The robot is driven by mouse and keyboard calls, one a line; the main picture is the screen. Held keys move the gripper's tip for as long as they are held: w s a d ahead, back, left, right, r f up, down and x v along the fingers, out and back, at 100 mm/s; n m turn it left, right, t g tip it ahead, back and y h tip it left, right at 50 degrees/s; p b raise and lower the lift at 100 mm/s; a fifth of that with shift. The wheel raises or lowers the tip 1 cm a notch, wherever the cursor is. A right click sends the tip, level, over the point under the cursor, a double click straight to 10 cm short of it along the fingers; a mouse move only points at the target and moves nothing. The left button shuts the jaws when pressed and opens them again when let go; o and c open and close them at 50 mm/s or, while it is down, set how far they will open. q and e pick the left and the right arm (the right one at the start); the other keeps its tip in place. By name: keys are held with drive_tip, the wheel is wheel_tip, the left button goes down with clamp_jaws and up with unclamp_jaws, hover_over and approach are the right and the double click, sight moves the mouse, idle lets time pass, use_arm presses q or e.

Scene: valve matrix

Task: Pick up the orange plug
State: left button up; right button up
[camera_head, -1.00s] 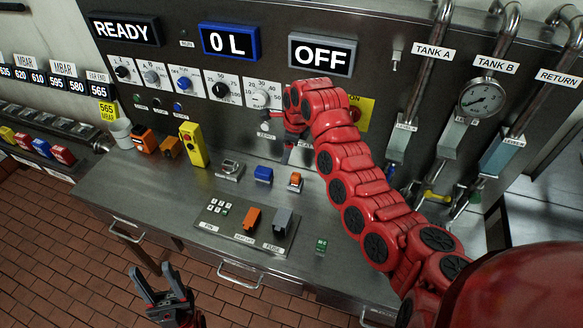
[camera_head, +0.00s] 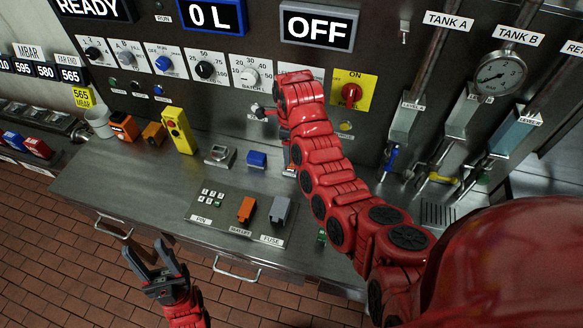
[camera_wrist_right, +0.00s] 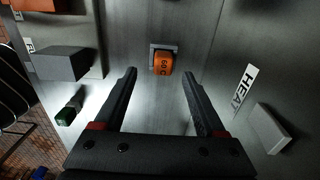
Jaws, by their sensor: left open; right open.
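An orange plug (camera_wrist_right: 162,63) marked "60 C" sits in a small grey holder on the steel counter in the right wrist view. My right gripper (camera_wrist_right: 160,75) is open. Its two fingers point toward the plug, which shows between and just beyond the fingertips; I see no contact. In the head view my right arm covers most of the plug and hides the right gripper. My left gripper (camera_head: 145,249) is open and empty in front of the counter, at the lower left.
A blue block (camera_head: 257,159) and a grey block (camera_head: 221,155) stand left of my right arm. A yellow box (camera_head: 179,131) stands farther left. The control wall rises behind.

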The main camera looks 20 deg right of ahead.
sight(291, 165)
drive_tip(key=shift+s+f, duration=0.15)
drive_tip(key=shift+f, duration=0.65)
drive_tip(key=f, duration=0.1)
drive_tip(key=p, duration=0.1)
drive_tip(key=f+p, duration=0.1)
drive_tip(key=shift+w+d+f, duration=0.25)
drive_tip(key=shift+w+f, duration=0.05)
drive_tip(key=shift+f+p, duration=0.35)
drive_tip(key=shift+f, duration=0.7)
clamp_jaws()
